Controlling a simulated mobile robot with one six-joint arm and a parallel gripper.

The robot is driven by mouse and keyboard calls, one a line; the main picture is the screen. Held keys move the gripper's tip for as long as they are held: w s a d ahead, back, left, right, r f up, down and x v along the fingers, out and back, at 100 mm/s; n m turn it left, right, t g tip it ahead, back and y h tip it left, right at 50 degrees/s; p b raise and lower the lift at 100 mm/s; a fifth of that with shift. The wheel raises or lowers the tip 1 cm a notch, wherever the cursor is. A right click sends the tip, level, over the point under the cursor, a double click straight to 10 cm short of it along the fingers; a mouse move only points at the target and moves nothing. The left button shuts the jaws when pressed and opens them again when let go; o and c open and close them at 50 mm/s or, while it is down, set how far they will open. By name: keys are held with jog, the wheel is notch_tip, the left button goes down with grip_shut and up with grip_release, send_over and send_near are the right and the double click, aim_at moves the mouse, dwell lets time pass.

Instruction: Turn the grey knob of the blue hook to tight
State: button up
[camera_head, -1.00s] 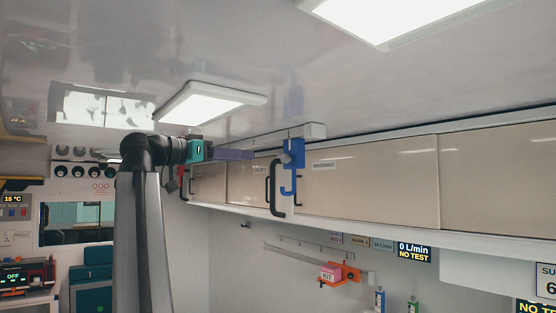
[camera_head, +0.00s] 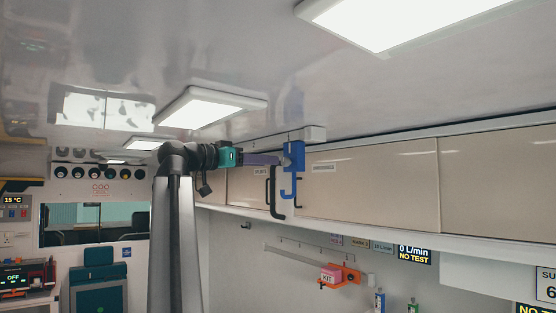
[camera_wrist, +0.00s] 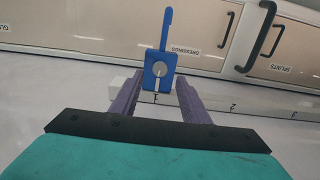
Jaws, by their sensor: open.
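The blue hook (camera_head: 298,178) hangs from the white ceiling rail, in front of the overhead cabinets. Its grey knob (camera_head: 285,160) faces my gripper (camera_head: 280,160), whose purple fingertips are close to it in the head view. In the wrist view, upside down, the blue hook (camera_wrist: 151,81) shows between and beyond the fingers, its arm pointing up. The round grey knob (camera_wrist: 159,69) has a pale pointer toward the "1" mark. My gripper (camera_wrist: 159,88) is open and empty, with one finger on each side of the knob. Whether the fingertips touch anything cannot be told.
The white rail (camera_wrist: 225,103) carries the numbers 1, 2 and 3. A black cabinet handle (camera_head: 272,192) is just left of the hook. Beige cabinet doors (camera_head: 370,185) are behind it. The ceiling light (camera_head: 210,106) is above my arm. Free room lies below the cabinets.

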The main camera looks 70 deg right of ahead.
aim_at(283, 162)
jog(key=shift+p+x, duration=1.15)
jog(key=shift+x, duration=1.75)
jog(key=c, duration=1.1)
jog(key=shift+o, duration=0.2)
